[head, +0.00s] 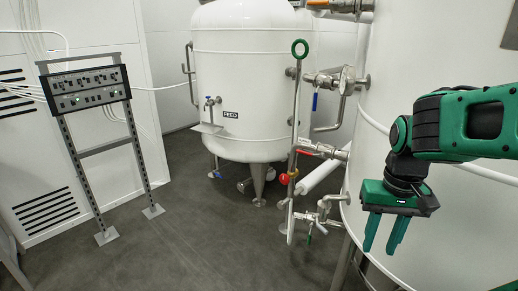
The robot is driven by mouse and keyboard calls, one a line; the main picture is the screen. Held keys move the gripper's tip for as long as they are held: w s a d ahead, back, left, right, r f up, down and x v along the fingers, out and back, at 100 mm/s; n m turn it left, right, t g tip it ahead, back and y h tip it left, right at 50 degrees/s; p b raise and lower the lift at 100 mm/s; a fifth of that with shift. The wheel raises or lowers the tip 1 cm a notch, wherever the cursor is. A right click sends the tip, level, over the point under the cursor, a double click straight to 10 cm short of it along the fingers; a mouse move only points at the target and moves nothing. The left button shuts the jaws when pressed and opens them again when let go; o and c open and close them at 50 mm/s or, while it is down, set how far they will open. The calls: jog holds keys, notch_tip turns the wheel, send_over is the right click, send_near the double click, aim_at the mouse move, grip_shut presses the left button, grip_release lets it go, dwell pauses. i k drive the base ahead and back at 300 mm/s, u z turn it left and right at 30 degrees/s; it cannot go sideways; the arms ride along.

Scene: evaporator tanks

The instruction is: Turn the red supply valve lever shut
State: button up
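A small red lever (304,152) shows on the pipework at the centre right, near a white tag. A red ball-shaped knob (284,179) sits just below it and to its left. The frame does not make clear how the lever is turned relative to its pipe. My gripper (380,250) hangs at the right with its two green fingers pointing down. The fingers are spread apart with nothing between them. My gripper is to the right of the lever and lower in the picture, clear of it.
A white tank marked FEED (240,60) stands behind. A larger white tank (420,40) fills the right side. A blue-handled valve (315,101) and a green-handled valve (322,229) crowd the pipes. A control panel stand (85,87) is at left. The floor (190,235) between is clear.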

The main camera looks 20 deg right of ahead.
aim_at(322, 154)
jog(key=u, duration=0.1)
jog(key=i, duration=1.35)
jog(key=z, duration=0.2)
